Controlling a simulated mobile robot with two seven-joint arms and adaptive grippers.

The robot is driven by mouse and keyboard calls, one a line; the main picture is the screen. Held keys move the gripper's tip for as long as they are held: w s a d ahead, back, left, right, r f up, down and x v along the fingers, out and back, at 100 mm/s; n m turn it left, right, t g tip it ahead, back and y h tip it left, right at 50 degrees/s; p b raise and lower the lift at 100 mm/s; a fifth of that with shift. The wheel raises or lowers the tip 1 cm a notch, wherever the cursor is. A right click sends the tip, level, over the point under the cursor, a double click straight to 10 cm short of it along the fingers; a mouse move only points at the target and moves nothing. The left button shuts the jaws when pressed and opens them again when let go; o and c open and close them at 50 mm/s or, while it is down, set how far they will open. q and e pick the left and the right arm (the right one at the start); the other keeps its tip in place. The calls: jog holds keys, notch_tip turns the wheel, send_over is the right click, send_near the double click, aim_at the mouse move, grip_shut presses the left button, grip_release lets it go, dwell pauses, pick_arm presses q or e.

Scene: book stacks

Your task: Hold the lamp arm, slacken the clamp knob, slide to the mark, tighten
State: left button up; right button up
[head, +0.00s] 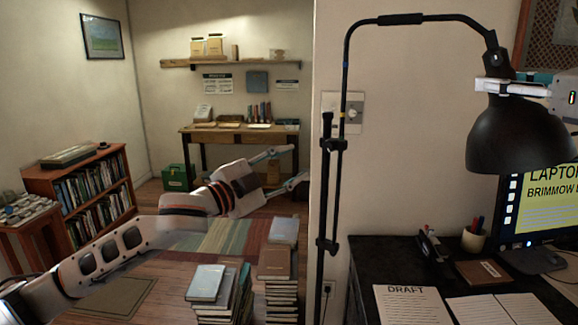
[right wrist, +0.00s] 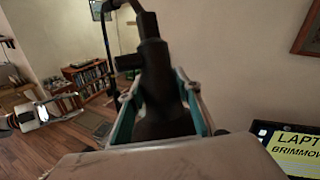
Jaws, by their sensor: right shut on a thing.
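A black lamp stands in the right half of the head view, with a tall pole, a curved lamp arm (head: 400,19) and a dome shade (head: 515,135). A clamp (head: 332,144) is on the pole, and a second fitting (head: 327,245) is lower down.
Book stacks (head: 278,262) stand below my left gripper. A black desk (head: 385,262) holds papers, a pen cup (head: 475,236) and a monitor (head: 540,205). A wall plate with a round dial (head: 354,113) is behind the pole. A bookcase (head: 85,190) stands far left.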

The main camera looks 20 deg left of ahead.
jog(key=o, duration=1.2)
jog(key=shift+d+r, duration=0.1)
jog(key=shift+r, duration=0.1)
jog(key=shift+o, duration=0.4)
jog(key=shift+f, duration=0.15)
